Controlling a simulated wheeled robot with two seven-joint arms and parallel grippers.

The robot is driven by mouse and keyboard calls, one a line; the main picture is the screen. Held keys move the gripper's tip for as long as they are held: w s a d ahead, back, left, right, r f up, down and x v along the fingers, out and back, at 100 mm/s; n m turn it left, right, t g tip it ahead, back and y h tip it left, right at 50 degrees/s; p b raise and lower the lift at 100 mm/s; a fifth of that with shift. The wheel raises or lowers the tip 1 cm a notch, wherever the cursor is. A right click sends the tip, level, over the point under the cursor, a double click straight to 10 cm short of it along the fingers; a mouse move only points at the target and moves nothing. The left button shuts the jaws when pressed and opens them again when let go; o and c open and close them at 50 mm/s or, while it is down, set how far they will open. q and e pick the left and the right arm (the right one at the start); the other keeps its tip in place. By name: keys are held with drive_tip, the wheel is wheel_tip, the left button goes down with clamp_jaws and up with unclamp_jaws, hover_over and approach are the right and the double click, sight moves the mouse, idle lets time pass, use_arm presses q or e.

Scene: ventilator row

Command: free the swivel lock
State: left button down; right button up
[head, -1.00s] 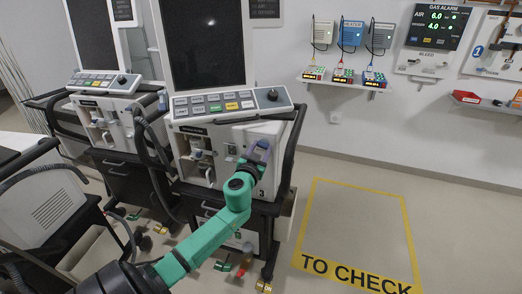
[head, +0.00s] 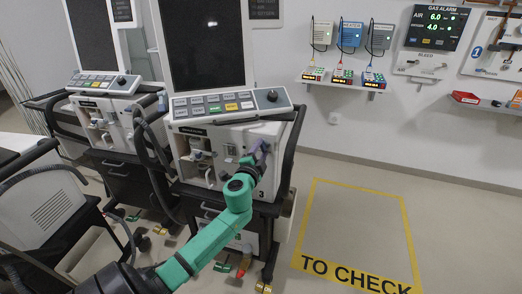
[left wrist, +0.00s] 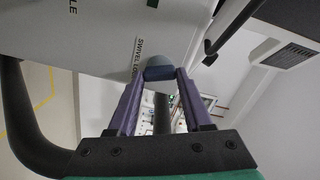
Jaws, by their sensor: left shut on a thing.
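The swivel lock is a dark blue rounded knob (left wrist: 160,73) on the white ventilator housing (left wrist: 85,35), beside a "SWIVEL LOCK" label (left wrist: 138,57) in the left wrist view. My left gripper (left wrist: 162,79) has its two purple fingers on either side of the knob and is shut on it. In the head view my left gripper (head: 261,150) is at the right side of the nearer ventilator (head: 235,132), below its button panel. The knob is hidden there by the fingers. My right gripper is not in view.
A black rail (head: 291,150) runs down the ventilator's right side, close to my gripper. A second ventilator (head: 100,112) stands to the left. A yellow-outlined "TO CHECK" floor area (head: 355,225) at the right is empty. Coloured caster pedals (head: 243,268) sit below.

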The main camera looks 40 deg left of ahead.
use_arm(q)
drive_tip(key=shift+f+m, duration=0.1)
drive_tip(key=shift+m, duration=2.1)
drive_tip(key=shift+c, duration=1.6)
unclamp_jaws()
drive_tip(key=shift+s, duration=0.1)
drive_tip(key=b+v, duration=0.1)
drive_tip(key=v, duration=1.3)
drive_tip(key=shift+s, duration=0.15)
drive_tip(key=shift+d, duration=0.15)
